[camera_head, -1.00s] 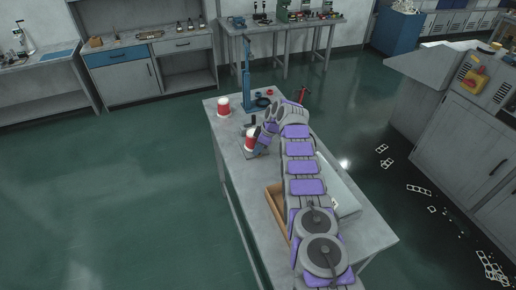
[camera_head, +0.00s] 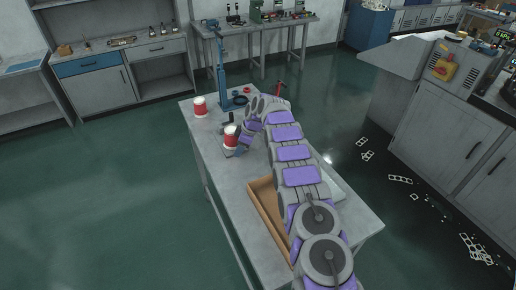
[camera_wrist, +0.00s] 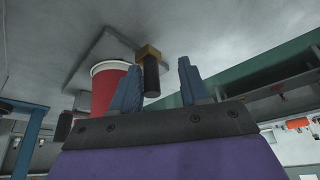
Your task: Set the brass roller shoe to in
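In the wrist view a small brass block (camera_wrist: 149,51) with a dark cylindrical handle (camera_wrist: 151,78) sits beside a red cup with a white rim (camera_wrist: 108,82). The block looks like the brass roller shoe; its setting cannot be read. My gripper (camera_wrist: 160,78) is open, its two blue fingers apart. The handle shows between the fingers, nearer the left one, with no clear contact. The brass block cannot be made out there.
A blue upright press (camera_head: 221,85) stands at the far end, near dark and red rings (camera_head: 241,96). A wooden tray (camera_head: 262,208) lies beneath my arm. Floor left of the table is clear.

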